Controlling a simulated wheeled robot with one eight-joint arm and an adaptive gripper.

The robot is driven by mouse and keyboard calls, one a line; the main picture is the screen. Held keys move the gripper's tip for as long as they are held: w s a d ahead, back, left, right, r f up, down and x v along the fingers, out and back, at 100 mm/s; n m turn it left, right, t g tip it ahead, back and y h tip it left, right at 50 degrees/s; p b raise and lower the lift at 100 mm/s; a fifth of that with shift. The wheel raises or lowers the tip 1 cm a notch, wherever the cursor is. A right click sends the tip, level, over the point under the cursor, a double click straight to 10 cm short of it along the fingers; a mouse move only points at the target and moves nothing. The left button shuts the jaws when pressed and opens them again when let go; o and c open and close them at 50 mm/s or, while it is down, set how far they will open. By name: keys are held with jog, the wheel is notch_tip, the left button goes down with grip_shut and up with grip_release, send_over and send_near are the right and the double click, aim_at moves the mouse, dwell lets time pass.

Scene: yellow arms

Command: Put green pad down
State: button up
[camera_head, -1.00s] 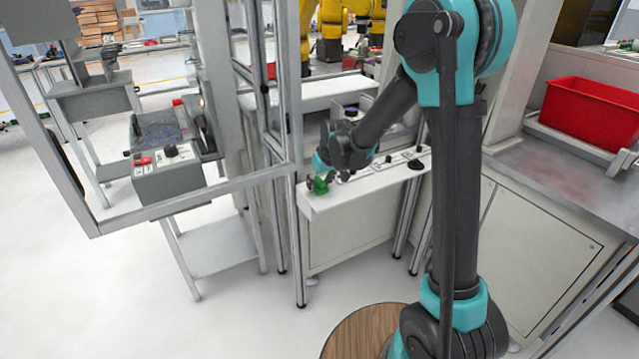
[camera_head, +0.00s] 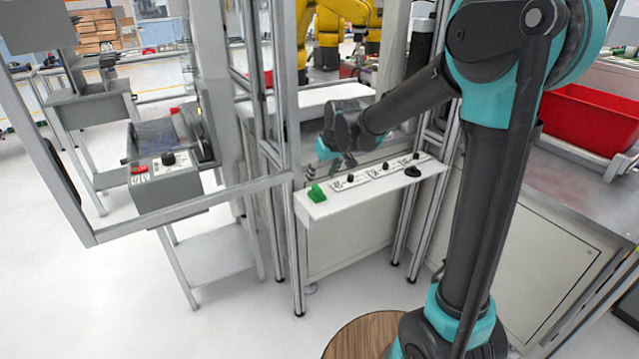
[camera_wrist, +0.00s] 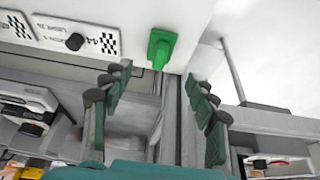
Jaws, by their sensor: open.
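The green pad (camera_head: 316,193) rests on the left end of the narrow white shelf (camera_head: 340,209). In the wrist view the green pad (camera_wrist: 161,47) lies near the shelf's edge, beyond my fingertips. My gripper (camera_head: 340,167) is behind and above the shelf in the head view, a little right of the pad. In the wrist view my gripper (camera_wrist: 160,88) has its fingers wide apart with nothing between them, clear of the pad.
Labelled plates with black knobs (camera_head: 350,178) line the shelf right of the pad. Metal frame posts (camera_head: 287,150) stand close at its left. A grey control box (camera_head: 167,187) is further left, and a red bin (camera_head: 590,120) is at right.

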jog(key=s+d+f+m+h, duration=0.1)
jog(key=s+d+f+m, duration=0.2)
jog(key=s+d, duration=0.9)
jog(key=s+d+f+m+h, duration=0.1)
jog(key=s+d+f+m, duration=0.2)
jog(key=s+d, duration=0.9)
notch_tip(320, 180, down, 3)
jog(key=shift+s+r+m+h, duration=0.1)
jog(key=shift+s+m+h, duration=0.1)
jog(key=shift+m+h, duration=0.15)
jog(key=shift+o, duration=0.3)
